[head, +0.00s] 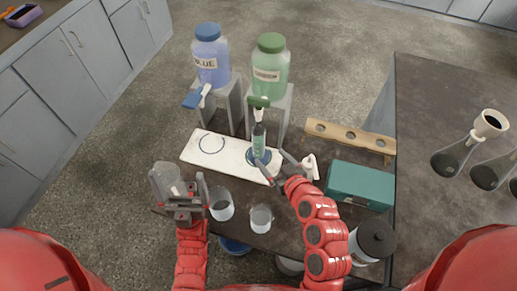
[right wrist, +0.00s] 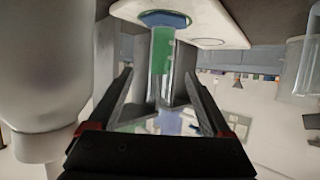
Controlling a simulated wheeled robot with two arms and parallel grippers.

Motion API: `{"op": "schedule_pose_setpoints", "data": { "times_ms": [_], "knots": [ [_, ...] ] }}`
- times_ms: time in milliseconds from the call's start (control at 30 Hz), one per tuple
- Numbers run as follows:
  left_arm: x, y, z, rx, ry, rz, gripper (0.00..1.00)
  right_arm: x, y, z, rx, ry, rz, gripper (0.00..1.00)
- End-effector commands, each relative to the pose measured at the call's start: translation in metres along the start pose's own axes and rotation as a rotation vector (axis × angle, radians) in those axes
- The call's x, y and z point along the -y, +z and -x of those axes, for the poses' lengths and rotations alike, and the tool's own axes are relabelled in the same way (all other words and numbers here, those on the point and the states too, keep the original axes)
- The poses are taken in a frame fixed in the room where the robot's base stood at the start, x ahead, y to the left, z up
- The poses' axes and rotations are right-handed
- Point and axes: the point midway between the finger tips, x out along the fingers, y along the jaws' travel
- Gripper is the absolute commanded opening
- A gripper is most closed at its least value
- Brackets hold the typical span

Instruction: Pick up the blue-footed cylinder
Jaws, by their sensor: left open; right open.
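The blue-footed cylinder (head: 259,140) stands upright on the white board, below the green bottle's spout. It is clear, with green inside, and its blue foot (head: 258,157) rests on the board. In the right wrist view the cylinder (right wrist: 162,52) appears inverted, with the blue foot (right wrist: 165,19) at the top. My right gripper (head: 270,158) is open, close in front of the cylinder. In the right wrist view the cylinder shows between the open fingers (right wrist: 160,88); contact is not clear. My left gripper (head: 184,186) is open beside a clear beaker (head: 166,176), away from the cylinder.
The white board (head: 194,150) has an empty blue ring at left. Blue (head: 210,62) and green (head: 270,72) bottles stand on grey stands behind. Two beakers (head: 221,205) (head: 261,219) stand in front. A small white bottle (head: 310,167), teal box (head: 360,185) and wooden rack (head: 349,135) are at right.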

Motion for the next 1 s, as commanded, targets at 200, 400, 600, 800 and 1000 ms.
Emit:
{"op": "schedule_pose_setpoints", "data": {
  "times_ms": [200,400,600,800,1000],
  "knots": [
    [0.000,0.001,0.007,0.000,0.000,0.000,1.00,0.000,0.005,-0.017,0.001,-0.002,0.000,0.83],
    [0.000,-0.001,-0.004,0.000,0.000,0.000,1.00,0.000,0.000,-0.045,0.001,0.000,0.000,0.83],
    [0.001,-0.002,-0.009,0.000,0.000,0.000,1.00,0.000,0.001,-0.068,-0.002,0.001,0.000,0.83],
    [0.001,-0.003,-0.015,0.000,0.000,0.000,1.00,0.001,0.001,-0.076,0.002,-0.001,-0.001,0.83],
    [0.002,-0.005,-0.030,0.000,0.000,0.000,1.00,0.004,-0.003,-0.097,0.002,-0.002,-0.002,0.83]
  ]
}}
